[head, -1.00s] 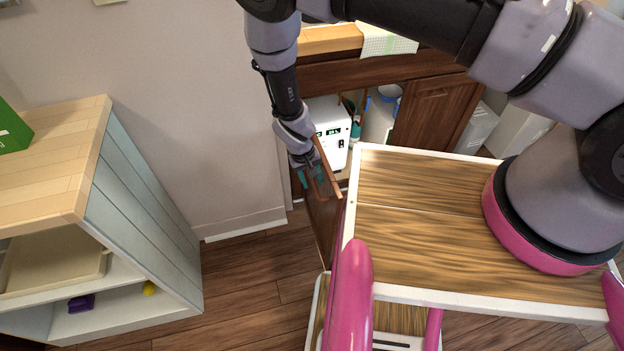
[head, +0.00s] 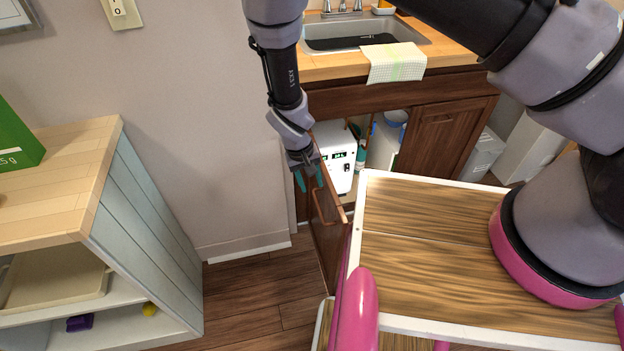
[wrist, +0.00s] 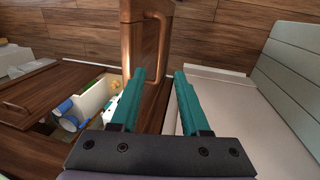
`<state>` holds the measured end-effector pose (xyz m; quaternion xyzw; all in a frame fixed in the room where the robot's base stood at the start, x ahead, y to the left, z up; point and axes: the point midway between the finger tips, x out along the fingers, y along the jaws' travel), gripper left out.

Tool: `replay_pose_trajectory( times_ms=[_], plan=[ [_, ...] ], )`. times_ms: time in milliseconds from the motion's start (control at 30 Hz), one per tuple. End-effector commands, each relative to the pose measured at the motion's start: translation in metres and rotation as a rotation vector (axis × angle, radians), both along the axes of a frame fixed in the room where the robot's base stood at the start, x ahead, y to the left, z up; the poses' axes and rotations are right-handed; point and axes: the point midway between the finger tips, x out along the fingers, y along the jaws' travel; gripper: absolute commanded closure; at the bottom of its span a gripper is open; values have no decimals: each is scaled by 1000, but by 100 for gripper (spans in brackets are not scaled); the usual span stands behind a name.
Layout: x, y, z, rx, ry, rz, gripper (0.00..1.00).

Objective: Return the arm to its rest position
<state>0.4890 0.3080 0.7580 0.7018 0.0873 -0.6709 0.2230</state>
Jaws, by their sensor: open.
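My gripper (head: 309,180) hangs fingers-down at the end of my arm, close to the open cabinet door (head: 326,230) under the sink. In the wrist view my gripper (wrist: 163,98) shows two teal fingers spread apart with nothing between them. The open door (wrist: 140,50) stands beyond the fingertips there, with its copper-coloured handle (wrist: 161,50) near them. I cannot tell whether a finger touches the door.
The sink cabinet's other door (head: 447,125) is closed. A white box with a display (head: 337,150) and bottles stand inside the cabinet. A shelf unit (head: 150,230) stands at left, with a green box (head: 15,140) on top. Wood floor (head: 250,300) is clear between shelf and door.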

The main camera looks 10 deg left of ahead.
Motion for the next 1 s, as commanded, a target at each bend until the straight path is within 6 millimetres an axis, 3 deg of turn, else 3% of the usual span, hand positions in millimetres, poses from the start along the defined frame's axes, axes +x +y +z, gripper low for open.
replay_pose_trajectory(
  times_ms=[233, 367, 467, 667, 1000],
  plan=[
    [1, 0, 2, 3, 1, -3, 54],
    [12, 2, 23, 30, 6, -33, 54],
    [29, 2, 59, 76, 20, -86, 54],
    [70, -14, 153, 190, 37, -205, 54],
    [119, -86, 306, 374, 11, -368, 54]
  ],
)
